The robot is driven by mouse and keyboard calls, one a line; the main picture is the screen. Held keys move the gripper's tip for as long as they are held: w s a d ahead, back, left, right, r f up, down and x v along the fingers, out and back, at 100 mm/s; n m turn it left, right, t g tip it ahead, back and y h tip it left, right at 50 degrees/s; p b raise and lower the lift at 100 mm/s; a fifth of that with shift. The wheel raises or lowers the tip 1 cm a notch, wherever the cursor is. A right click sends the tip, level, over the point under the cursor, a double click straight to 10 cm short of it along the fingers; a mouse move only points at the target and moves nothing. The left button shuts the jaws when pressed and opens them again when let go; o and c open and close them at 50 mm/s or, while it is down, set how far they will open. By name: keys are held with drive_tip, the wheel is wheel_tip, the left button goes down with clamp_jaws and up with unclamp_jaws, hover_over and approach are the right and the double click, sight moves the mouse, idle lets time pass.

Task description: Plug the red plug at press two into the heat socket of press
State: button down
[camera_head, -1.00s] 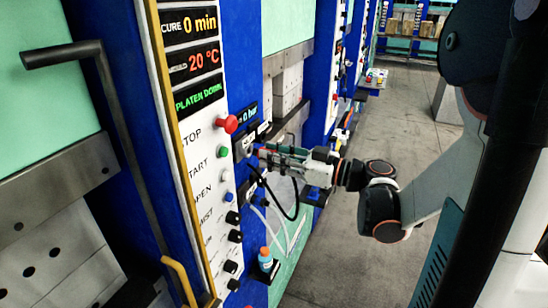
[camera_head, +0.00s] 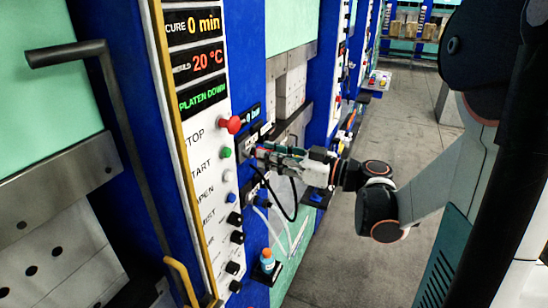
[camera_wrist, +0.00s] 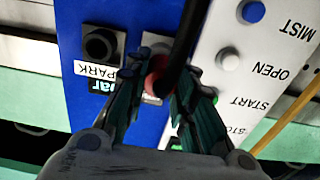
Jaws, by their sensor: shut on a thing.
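My gripper (camera_head: 257,151) reaches in from the right to the blue side panel of the press. In the wrist view, my gripper (camera_wrist: 158,76) is shut on the red plug (camera_wrist: 155,72). A black cable runs from the plug across the top of the wrist view and hangs in a loop below my gripper in the head view. The plug is at a grey socket plate (camera_wrist: 150,98). The fingers hide the contact, so I cannot tell how deep it sits. The plate's own label is hidden. A dark, empty-looking socket labelled PARK (camera_wrist: 100,46) is beside it.
The white control panel (camera_head: 190,140) has a red stop button (camera_head: 231,124) and several smaller buttons and knobs. A small orange-and-blue bottle (camera_head: 267,258) stands on a ledge below. A yellow handle (camera_head: 180,275) is at the lower left. The floor (camera_head: 345,240) at right is clear.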

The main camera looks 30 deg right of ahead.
drive_tip(key=shift+w+a, duration=0.45)
drive_tip(key=shift+w, duration=0.1)
drive_tip(key=c, duration=1.3)
unclamp_jaws()
drive_tip(key=shift+w+a, duration=0.1)
drive_tip(key=v, duration=1.2)
